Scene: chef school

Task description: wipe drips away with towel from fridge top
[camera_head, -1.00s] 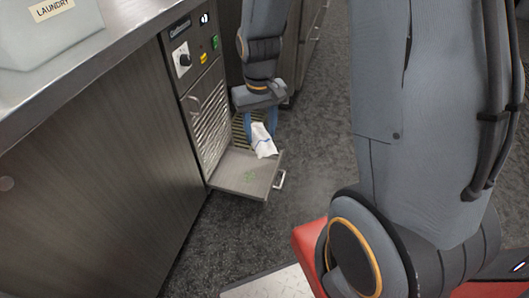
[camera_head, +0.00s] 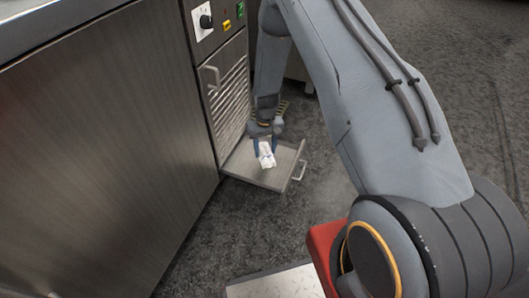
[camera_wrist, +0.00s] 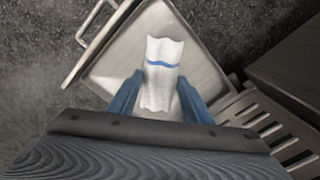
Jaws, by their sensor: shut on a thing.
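The towel (camera_head: 267,159) is white with a blue stripe. My gripper (camera_head: 265,147) is shut on it and holds it over the open grey metal panel (camera_head: 286,166) low on the appliance. In the wrist view the towel (camera_wrist: 163,62) stands out between the blue fingers of my gripper (camera_wrist: 160,92), above the bare metal panel (camera_wrist: 207,77). I cannot tell whether the towel touches the panel. No green drips show on its visible surface; the part behind the towel and fingers is hidden. I cannot tell whether this panel is the fridge top.
The appliance has a control knob (camera_head: 206,22), a vent grille (camera_head: 231,100) and a handle (camera_head: 209,78). The panel's front handle (camera_head: 300,169) sticks out to the right. A dark cabinet (camera_head: 105,145) stands at left.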

